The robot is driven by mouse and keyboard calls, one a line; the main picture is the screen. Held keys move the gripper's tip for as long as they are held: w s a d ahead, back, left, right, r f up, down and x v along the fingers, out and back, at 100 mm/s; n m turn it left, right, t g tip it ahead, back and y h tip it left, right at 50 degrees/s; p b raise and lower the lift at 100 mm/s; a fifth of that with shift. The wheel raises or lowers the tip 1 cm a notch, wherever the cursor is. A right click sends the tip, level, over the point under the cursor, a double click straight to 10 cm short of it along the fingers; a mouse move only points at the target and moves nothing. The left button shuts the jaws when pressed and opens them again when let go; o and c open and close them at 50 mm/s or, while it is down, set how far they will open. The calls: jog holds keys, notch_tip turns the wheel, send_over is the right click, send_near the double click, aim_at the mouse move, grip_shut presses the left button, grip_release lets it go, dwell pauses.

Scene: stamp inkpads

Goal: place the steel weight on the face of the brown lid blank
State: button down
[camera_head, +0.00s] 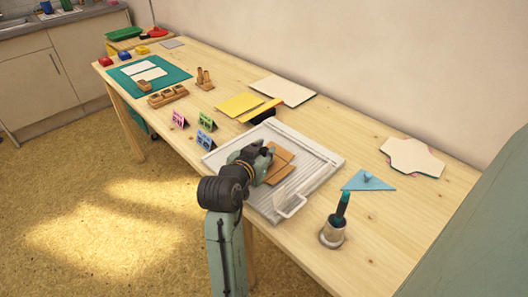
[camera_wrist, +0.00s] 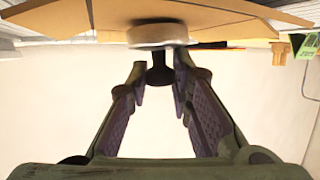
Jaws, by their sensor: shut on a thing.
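The brown lid blank (camera_head: 284,155) lies on the grey board (camera_head: 309,152), its left part hidden behind my gripper (camera_head: 264,158). In the wrist view the blank (camera_wrist: 75,14) spans the top edge. My gripper (camera_wrist: 160,76) is shut on the dark knob of the steel weight (camera_wrist: 158,35). The weight is a round silver disc, in front of the blank's face and close to it. I cannot tell whether it touches. The weight is hidden in the head view.
A white-handled part (camera_head: 290,206) sits at the board's front edge. Small coloured cards (camera_head: 206,121) stand to the left. The right end of the table has free room.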

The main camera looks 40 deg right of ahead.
jog(key=shift+f, duration=0.2)
jog(key=c, duration=1.4)
grip_release()
jog(key=shift+c, duration=0.2)
